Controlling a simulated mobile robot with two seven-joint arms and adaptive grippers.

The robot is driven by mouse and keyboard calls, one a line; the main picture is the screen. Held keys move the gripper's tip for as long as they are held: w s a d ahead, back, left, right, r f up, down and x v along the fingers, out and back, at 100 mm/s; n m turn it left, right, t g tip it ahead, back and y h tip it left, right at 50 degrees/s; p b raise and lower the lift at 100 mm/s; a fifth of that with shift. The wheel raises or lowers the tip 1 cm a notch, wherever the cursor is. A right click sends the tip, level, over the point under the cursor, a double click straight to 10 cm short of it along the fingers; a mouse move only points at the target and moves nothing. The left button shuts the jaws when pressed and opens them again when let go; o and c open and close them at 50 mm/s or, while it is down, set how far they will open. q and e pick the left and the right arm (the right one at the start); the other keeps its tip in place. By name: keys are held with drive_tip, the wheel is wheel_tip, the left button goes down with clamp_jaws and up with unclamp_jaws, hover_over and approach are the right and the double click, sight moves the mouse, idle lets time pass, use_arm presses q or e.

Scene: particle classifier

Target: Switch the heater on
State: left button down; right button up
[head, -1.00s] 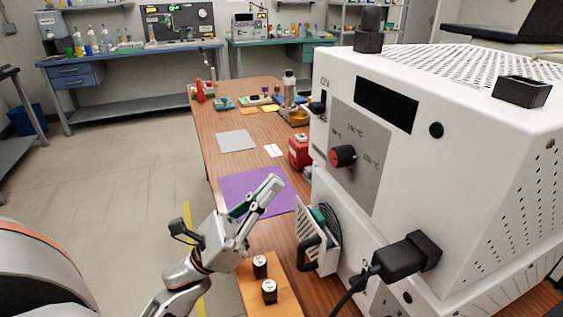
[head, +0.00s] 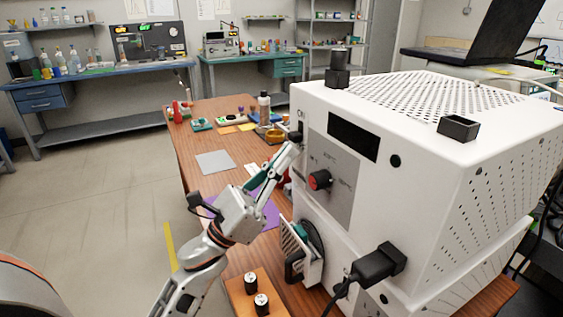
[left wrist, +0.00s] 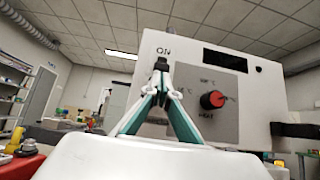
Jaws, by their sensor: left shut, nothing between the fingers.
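The heater (head: 400,130) is a white box with a perforated top, on the right of the head view. Its grey panel has a red dial (head: 319,180) and a dark blank display (head: 353,137). A small black switch (head: 297,134) is at the front's left edge. In the left wrist view the switch (left wrist: 161,64) is just below the word ON. My left gripper (head: 291,149) is shut and empty, its fingertips at the switch from below. In the left wrist view its tips (left wrist: 158,76) overlap the switch's lower end; I cannot tell whether they touch. My right gripper is out of view.
A black plug with a cable (head: 375,263) sticks out of the lower front. A fan unit with a black handle (head: 303,252) juts out below the panel. The wooden table (head: 190,150) holds small items farther back.

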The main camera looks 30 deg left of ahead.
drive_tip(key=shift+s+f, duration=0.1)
use_arm(q)
wheel_tip(320, 180, up, 3)
drive_tip(key=shift+f+h+p, duration=0.1)
drive_tip(key=shift+h+p, duration=0.2)
drive_tip(key=shift+p, duration=0.25)
drive_tip(key=shift+r, duration=0.2)
drive_tip(key=shift+f, duration=0.6)
drive_tip(key=w+f+b+v, duration=0.1)
drive_tip(key=b+v, duration=0.5)
drive_tip(key=v, duration=0.6)
drive_tip(key=shift+d+f, duration=0.3)
drive_tip(key=shift+d, duration=0.05)
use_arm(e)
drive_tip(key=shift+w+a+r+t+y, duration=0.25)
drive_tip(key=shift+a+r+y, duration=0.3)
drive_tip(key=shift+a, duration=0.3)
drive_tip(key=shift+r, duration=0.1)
